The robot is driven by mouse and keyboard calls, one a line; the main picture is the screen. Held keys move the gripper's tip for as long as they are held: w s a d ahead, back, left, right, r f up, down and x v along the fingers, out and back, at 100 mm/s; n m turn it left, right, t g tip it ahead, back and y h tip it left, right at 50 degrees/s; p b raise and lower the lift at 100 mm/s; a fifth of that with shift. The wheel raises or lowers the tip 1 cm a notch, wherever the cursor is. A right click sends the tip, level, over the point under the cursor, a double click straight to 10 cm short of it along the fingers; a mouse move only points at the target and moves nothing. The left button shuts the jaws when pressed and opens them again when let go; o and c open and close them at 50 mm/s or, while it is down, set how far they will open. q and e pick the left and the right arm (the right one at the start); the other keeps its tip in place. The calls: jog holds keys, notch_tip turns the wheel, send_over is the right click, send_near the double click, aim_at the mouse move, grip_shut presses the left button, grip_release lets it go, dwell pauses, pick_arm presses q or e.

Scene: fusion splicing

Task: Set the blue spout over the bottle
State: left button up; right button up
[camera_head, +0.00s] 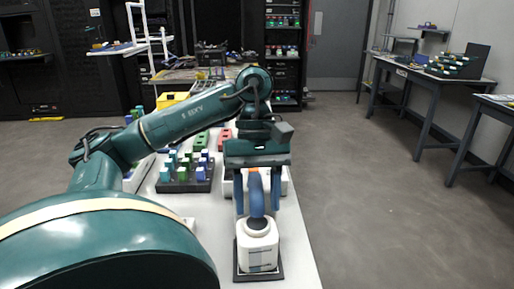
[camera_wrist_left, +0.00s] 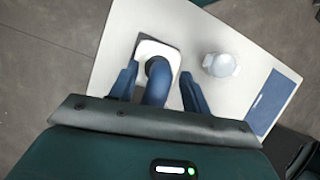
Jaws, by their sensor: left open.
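The white bottle (camera_head: 258,252) stands upright on a dark square pad (camera_head: 240,277) near the table's front end. The blue spout (camera_head: 257,197) is above the bottle's dark neck, and its lower end appears to meet the neck; exact seating is hard to tell. My left gripper (camera_head: 257,210) is open above the bottle, with one finger on each side of the spout. In the left wrist view, the spout (camera_wrist_left: 157,82) lies between the spread fingers of the gripper (camera_wrist_left: 158,70), with gaps on both sides, over the bottle (camera_wrist_left: 146,49). My right gripper is not in view.
A dark rack (camera_head: 186,182) with several coloured blocks stands left of the gripper. In the left wrist view, a pale rounded object (camera_wrist_left: 219,65) and a blue panel (camera_wrist_left: 273,101) are on the white table.

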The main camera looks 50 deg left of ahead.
aim_at(258, 195)
pick_arm(q)
jog(key=p+v, duration=0.3)
jog(key=v, duration=0.2)
jog(key=shift+d+r, duration=0.15)
jog(key=p+v, duration=0.7)
jog(key=shift+a+r, duration=0.25)
jog(key=shift+r, duration=0.05)
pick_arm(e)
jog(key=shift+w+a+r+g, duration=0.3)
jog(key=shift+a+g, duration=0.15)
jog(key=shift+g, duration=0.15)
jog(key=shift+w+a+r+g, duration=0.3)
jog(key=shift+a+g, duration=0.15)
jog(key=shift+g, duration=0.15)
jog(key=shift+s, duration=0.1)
